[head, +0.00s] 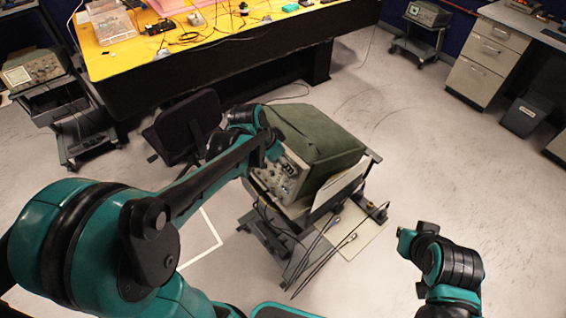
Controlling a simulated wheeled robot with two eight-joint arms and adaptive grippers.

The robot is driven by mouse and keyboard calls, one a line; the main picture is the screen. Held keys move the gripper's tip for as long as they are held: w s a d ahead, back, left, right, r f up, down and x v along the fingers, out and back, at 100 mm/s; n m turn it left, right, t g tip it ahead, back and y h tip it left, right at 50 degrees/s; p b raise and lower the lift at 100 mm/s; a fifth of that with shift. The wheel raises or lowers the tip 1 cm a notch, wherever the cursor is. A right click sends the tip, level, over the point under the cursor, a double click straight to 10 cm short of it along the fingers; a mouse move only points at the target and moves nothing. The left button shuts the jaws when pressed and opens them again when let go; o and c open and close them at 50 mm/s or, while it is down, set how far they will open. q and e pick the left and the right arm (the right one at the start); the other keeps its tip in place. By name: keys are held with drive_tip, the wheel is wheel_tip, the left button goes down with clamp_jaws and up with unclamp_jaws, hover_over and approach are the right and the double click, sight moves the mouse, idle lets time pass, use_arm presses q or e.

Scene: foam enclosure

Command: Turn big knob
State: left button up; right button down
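A grey-green boxy instrument (318,138) sits on a cart in the middle of the head view, with its pale front panel (283,180) facing left and toward me. Several small knobs and dark sockets show on the panel, but I cannot make out which one is the big knob. My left arm reaches across from the left. Its gripper (273,150) is at the upper part of the panel and covers some of it. Its fingers are too small and hidden to tell open from shut, or whether they touch a knob. My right gripper (405,241) is at the lower right, away from the instrument; its fingers are unclear.
The cart's lower shelf (358,238) sticks out, with black cables hanging toward the floor. A dark chair (186,125) stands left of the instrument. A yellow-topped bench (215,45) is behind. The floor on the right is clear up to the drawer cabinet (486,58).

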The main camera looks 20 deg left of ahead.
use_arm(q)
drive_tip(key=b+x, duration=0.1)
drive_tip(key=x, duration=0.4)
drive_tip(key=shift+w+f, duration=0.2)
drive_tip(key=shift+f, duration=0.15)
drive_tip(key=shift+w+d+f, duration=0.1)
drive_tip(key=shift+d+f, duration=0.1)
drive_tip(key=shift+f, duration=0.2)
drive_tip(key=shift+c, duration=0.3)
clamp_jaws()
